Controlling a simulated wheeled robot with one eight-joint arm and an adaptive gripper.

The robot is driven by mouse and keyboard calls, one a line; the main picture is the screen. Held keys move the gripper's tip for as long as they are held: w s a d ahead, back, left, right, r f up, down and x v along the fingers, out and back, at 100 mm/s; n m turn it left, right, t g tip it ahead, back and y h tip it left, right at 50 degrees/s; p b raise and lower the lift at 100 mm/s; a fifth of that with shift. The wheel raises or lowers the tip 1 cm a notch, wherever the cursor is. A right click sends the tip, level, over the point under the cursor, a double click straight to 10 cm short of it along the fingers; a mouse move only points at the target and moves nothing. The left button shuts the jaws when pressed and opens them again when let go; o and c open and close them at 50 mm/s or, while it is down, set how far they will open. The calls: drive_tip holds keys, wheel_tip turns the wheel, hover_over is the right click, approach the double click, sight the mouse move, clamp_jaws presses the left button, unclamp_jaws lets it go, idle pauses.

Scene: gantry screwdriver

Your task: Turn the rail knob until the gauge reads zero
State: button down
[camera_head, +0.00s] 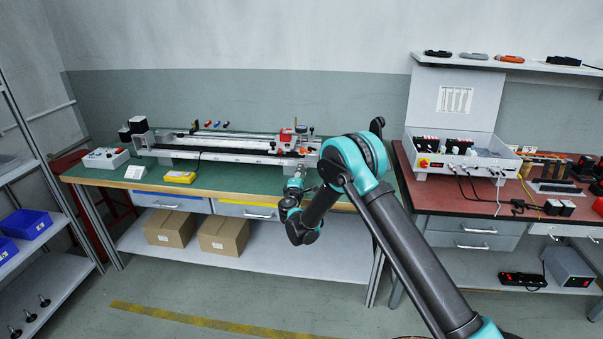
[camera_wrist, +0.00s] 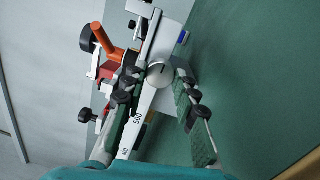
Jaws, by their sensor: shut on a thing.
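The rail assembly (camera_head: 225,147) lies along the back of the green bench. Its right end, with a red block and an orange handle (camera_wrist: 107,39), fills the middle of the wrist view. A round silver knob (camera_wrist: 159,75) with a dark mark sits on this end, beside a white scale strip (camera_wrist: 137,123) with printed numbers. My gripper (camera_wrist: 158,78) has one finger on each side of the knob and is shut on it. In the head view my gripper (camera_head: 297,178) is at the bench's front right, below the rail's end. I cannot make out a gauge reading.
A yellow device (camera_head: 180,177) and a white control box (camera_head: 105,158) lie on the green bench (camera_head: 225,178). A red bench with an open white case (camera_head: 462,157) stands to the right. Black knobs (camera_wrist: 87,115) stick out near the rail's end.

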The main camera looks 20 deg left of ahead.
drive_tip(key=shift+n, duration=1.3)
drive_tip(key=c, duration=1.2)
unclamp_jaws()
drive_tip(key=v, duration=1.2)
drive_tip(key=shift+d+f, duration=0.15)
drive_tip(key=shift+w, duration=0.1)
